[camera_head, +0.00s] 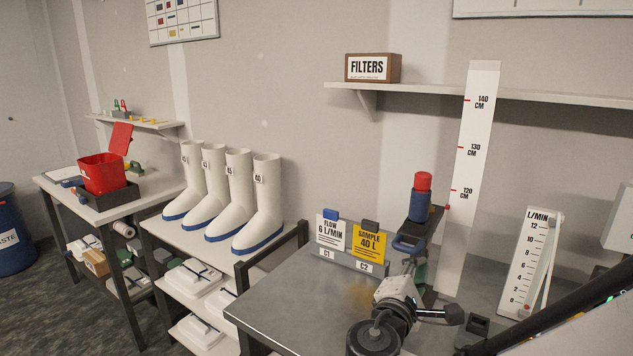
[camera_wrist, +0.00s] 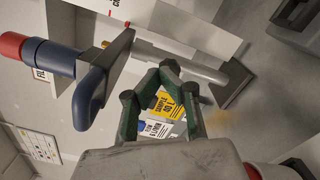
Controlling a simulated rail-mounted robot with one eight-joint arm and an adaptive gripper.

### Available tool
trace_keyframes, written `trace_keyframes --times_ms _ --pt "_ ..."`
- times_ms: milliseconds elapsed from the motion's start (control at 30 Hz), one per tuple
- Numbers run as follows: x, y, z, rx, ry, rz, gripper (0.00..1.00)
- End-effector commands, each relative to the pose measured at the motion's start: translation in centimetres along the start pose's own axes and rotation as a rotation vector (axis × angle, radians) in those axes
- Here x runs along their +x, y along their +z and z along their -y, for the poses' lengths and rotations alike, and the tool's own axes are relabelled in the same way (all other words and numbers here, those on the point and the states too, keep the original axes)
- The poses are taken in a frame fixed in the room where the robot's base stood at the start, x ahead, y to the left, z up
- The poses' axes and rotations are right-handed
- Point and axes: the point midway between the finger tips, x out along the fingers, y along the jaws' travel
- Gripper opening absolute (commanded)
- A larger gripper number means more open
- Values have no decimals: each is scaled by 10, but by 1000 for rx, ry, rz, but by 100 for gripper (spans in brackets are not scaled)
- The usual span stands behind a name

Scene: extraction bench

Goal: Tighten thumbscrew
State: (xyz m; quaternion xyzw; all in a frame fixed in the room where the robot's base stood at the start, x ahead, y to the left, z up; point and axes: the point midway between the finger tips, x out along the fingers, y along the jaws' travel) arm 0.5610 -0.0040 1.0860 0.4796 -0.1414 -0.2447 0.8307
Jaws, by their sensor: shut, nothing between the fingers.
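A tall white scale post (camera_head: 475,150) marked in cm stands at the back of the grey bench. A dark bracket (camera_head: 432,222) on it carries a blue cylinder with a red top (camera_head: 421,195) and a blue loop handle (camera_head: 408,244). In the wrist view the cylinder (camera_wrist: 45,55), loop handle (camera_wrist: 92,100) and bracket (camera_wrist: 112,62) are at the left. A small yellow part (camera_wrist: 104,44) shows behind the bracket; I cannot tell whether it is the thumbscrew. My gripper (camera_wrist: 160,72), with green-sided fingers, is shut and empty, apart from the handle in this view. It is partly hidden in the head view.
Flow and sample cards (camera_head: 348,240) stand on a holder left of the post. An L/MIN gauge (camera_head: 530,260) stands to the right. A shelf with a FILTERS box (camera_head: 372,68) is above. The bench top (camera_head: 290,308) is clear at left. White boots (camera_head: 260,205) stand on a rack.

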Motion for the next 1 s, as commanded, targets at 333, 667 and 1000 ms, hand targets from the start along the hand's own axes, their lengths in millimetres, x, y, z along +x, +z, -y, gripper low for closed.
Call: trace_keyframes --times_ms 333,667,1000 --pt "40 0 1 0 -1 2 0" --pt "61 0 0 0 0 -1 0" --pt "62 0 0 0 1 -1 0"
